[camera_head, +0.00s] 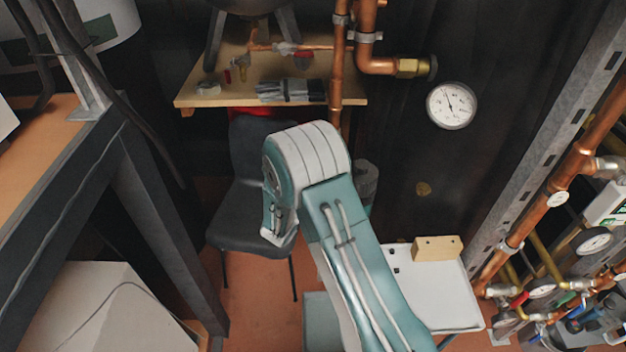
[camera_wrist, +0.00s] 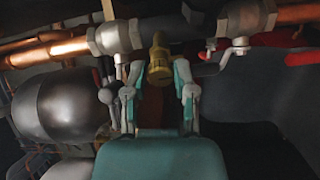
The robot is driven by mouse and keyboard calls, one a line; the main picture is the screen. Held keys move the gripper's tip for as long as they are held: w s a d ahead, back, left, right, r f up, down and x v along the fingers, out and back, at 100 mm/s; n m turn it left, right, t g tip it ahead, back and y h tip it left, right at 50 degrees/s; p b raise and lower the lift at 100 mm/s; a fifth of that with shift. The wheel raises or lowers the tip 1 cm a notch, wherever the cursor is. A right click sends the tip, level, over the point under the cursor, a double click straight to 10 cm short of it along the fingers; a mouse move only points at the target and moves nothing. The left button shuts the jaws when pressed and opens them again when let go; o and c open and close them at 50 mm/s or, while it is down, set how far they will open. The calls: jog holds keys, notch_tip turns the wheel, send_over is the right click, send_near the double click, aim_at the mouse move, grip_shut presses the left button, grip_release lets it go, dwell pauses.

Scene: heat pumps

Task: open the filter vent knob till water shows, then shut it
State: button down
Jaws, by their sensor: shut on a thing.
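In the wrist view, a brass knob (camera_wrist: 160,62) hangs below a silvery fitting on a copper pipe. My gripper (camera_wrist: 157,78) is around this knob, one finger on each side, and shut on it. The fingertips reach up toward the pipe. I cannot tell how far the knob is turned, and no water shows. In the head view my arm bends over in the middle and hides the gripper and knob.
A silvery valve (camera_wrist: 240,20) with a lever and red handles sits right of the knob. A dark rounded vessel (camera_wrist: 75,105) stands at left. In the head view are a wooden shelf (camera_head: 215,95), a dark chair (camera_head: 240,215), a gauge (camera_head: 451,105) and a white tray (camera_head: 440,285).

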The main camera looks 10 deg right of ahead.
jog(key=shift+w+a+r+m, duration=0.1)
jog(key=shift+w+r+m, duration=0.15)
jog(key=shift+r+m, duration=0.25)
jog(key=shift+f, duration=0.1)
jog(key=shift+c, duration=2.2)
grip_release()
jog(key=shift+s+f, duration=0.1)
jog(key=shift+f, duration=0.05)
jog(key=shift+f, duration=0.1)
jog(key=v, duration=1.2)
